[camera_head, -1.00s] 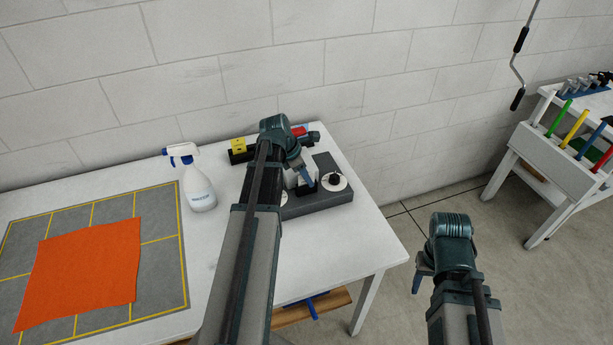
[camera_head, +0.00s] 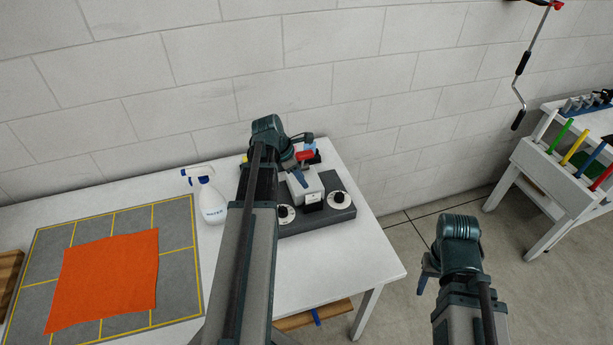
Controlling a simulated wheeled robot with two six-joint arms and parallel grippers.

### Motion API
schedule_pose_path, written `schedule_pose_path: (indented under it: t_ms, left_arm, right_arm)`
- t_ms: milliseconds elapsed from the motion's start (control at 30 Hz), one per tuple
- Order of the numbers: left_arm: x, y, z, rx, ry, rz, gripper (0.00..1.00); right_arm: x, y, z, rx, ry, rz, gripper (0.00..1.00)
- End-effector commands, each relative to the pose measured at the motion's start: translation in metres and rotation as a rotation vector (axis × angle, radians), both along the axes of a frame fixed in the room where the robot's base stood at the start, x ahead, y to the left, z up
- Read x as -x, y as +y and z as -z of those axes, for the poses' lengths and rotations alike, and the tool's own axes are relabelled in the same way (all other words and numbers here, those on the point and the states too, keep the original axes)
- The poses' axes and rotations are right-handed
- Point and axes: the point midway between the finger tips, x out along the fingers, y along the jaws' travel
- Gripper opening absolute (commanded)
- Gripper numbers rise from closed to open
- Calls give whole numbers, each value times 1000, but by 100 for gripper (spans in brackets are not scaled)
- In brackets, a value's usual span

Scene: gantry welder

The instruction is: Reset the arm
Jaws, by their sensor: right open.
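My left arm reaches forward over the white table (camera_head: 360,262). Its gripper (camera_head: 297,180) points down at the front of the white block on the grey device (camera_head: 318,216), which has two white dials. I cannot tell whether it touches the block. One blue-grey finger shows; the rest is hidden, so its opening is unclear. My right gripper (camera_head: 424,283) hangs over the floor to the right of the table, open, with nothing seen in it.
A white spray bottle (camera_head: 211,202) stands left of my left arm. An orange cloth (camera_head: 105,281) lies on a grey mat with yellow lines (camera_head: 181,268). A white rack (camera_head: 545,165) with coloured rods stands at the right. Floor (camera_head: 420,225) is clear between table and rack.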

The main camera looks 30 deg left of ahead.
Motion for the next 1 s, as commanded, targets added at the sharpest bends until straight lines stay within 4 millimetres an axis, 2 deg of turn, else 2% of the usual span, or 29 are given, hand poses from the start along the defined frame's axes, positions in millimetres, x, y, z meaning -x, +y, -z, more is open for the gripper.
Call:
schedule_pose_path:
  t_ms: [33, 200, 567, 667, 767, 867, 1000]
  left_arm:
    - [3, 2, -15, 0, 0, -1, 37]
    - [8, 6, -27, 0, 0, 0, 37]
    - [9, 7, -27, 0, 0, 1, 37]
    - [8, -1, -24, -11, -1, 40, 37]
    - [9, -31, -12, -58, -5, 200, 37]
    - [13, -81, 5, -138, -16, 493, 37]
    - [29, -155, 29, -258, -38, 990, 37]
  right_arm:
    - [0, 0, -15, 0, 0, 2, 50]
    - [0, 0, -27, -1, 0, 6, 50]
    - [0, 0, -27, -1, 0, 6, 50]
    - [0, 0, -24, -1, 0, 6, 50]
    - [0, 0, -15, -1, 0, 6, 50]
    - [0, 0, -2, -1, 0, 4, 50]
    - [0, 0, 17, 0, 0, 2, 50]
